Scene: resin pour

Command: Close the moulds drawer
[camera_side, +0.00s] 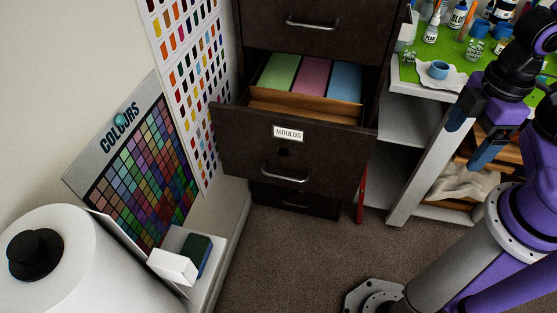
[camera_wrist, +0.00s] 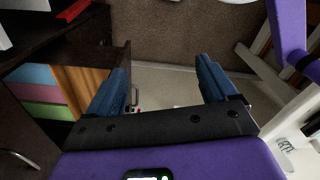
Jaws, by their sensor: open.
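The moulds drawer (camera_side: 240,145) is dark brown, carries a white "MOULDS" label and a metal handle (camera_side: 285,176), and is pulled well out of its cabinet. Green, pink and blue folders (camera_side: 315,76) and brown dividers show inside it. In the wrist view the same coloured folders (camera_wrist: 38,95) lie at the left, beside the gripper. My gripper (camera_side: 474,138) is to the right of the drawer, apart from it, near the white shelf unit. In the wrist view its blue fingers (camera_wrist: 162,85) are spread with nothing held between them.
Another cabinet drawer (camera_side: 310,25) above is shut. The white shelf unit (camera_side: 405,190) stands right of the cabinet, with a green mat (camera_side: 460,55), bottles and a blue cup (camera_side: 439,69) on top. Carpet (camera_side: 290,245) in front of the drawer is clear. A colour chart (camera_side: 140,165) leans at the left.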

